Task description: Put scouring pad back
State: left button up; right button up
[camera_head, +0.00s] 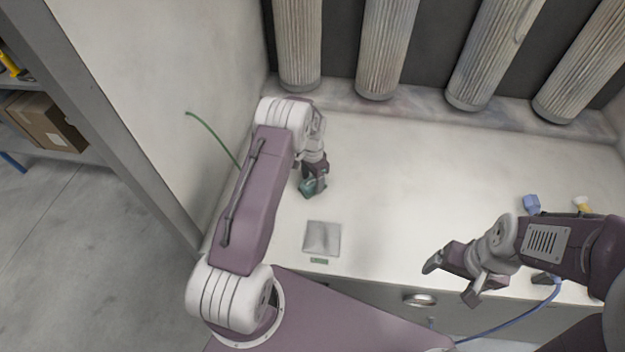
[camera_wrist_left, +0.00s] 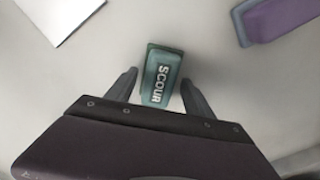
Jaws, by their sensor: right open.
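The scouring pad (camera_head: 307,188) is a small green block at the left of the white counter. In the left wrist view the pad (camera_wrist_left: 160,76) shows the word SCOUR. My left gripper (camera_head: 314,178) is over it, pointing down. In its wrist view the two fingers (camera_wrist_left: 159,82) stand open on either side of the pad, with slim gaps. I cannot tell how deep the fingers reach. A grey square plate (camera_head: 322,238) lies nearer the counter's front, with a small green label (camera_head: 319,261) before it. My right gripper (camera_head: 453,277) is open and empty near the front edge at right.
A blue item (camera_head: 531,204) and a yellow and white item (camera_head: 581,204) stand at the right. A green cord (camera_head: 212,132) hangs on the left wall. Ribbed ducts (camera_head: 385,50) hang at the back. The counter's middle (camera_head: 410,190) is clear.

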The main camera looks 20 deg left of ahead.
aim_at(313, 181)
pick_arm(q)
jog(key=shift+r, duration=0.1)
notch_tip(313, 181, up, 12)
jog(key=b, duration=0.1)
jog(key=shift+r, duration=0.15)
jog(key=s+d+r+n, duration=0.1)
jog(key=s+d+n, duration=0.2)
jog(key=s, duration=0.8)
jog(key=s+d+r+n+t, duration=0.1)
jog(key=s+d+n, duration=0.2)
jog(key=s, duration=0.8)
jog(key=shift+s+d+r, duration=0.25)
jog(key=shift+s+d, duration=0.15)
jog(key=shift+d, duration=0.1)
